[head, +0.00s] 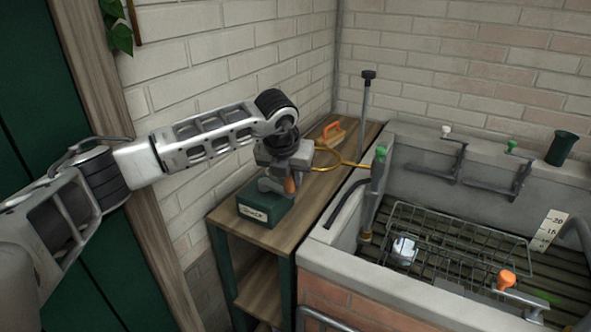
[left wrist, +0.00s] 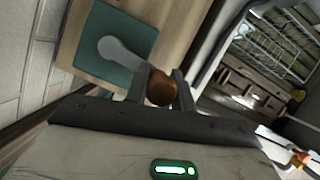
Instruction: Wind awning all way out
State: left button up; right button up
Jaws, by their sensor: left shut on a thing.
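A green crank box (head: 262,215) with a white label on its front stands on the wooden shelf top. Its grey crank arm (left wrist: 118,50) runs across the teal top of the box in the left wrist view and ends at a round brown wooden knob (head: 290,186). My left gripper (head: 287,177) comes down from above and is shut on the knob (left wrist: 162,90), with one finger on each side of it. The gripper hides part of the crank in the head view. No awning shows in either view. My right gripper is not in view.
The wooden shelf (head: 247,231) also bears an orange-handled tool (head: 334,133) and a brass loop (head: 341,166) behind my gripper. A stone trough (head: 345,268) with wire racks, taps and an upright rod stands to the right. A brick wall is close behind.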

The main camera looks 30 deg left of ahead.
pick_arm(q)
jog(key=s+a+b, duration=0.1)
jog(key=s+a, duration=0.4)
jog(key=a, duration=0.1)
jog(key=shift+s+a+r, duration=0.15)
jog(key=shift+a+r, duration=0.2)
jog(key=o, duration=1)
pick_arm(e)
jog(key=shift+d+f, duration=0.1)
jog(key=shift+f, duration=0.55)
pick_arm(q)
jog(key=shift+o, duration=0.2)
jog(key=d+p+v, duration=0.1)
jog(key=v, duration=0.7)
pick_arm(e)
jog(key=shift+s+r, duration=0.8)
pick_arm(q)
jog(key=shift+d, duration=0.1)
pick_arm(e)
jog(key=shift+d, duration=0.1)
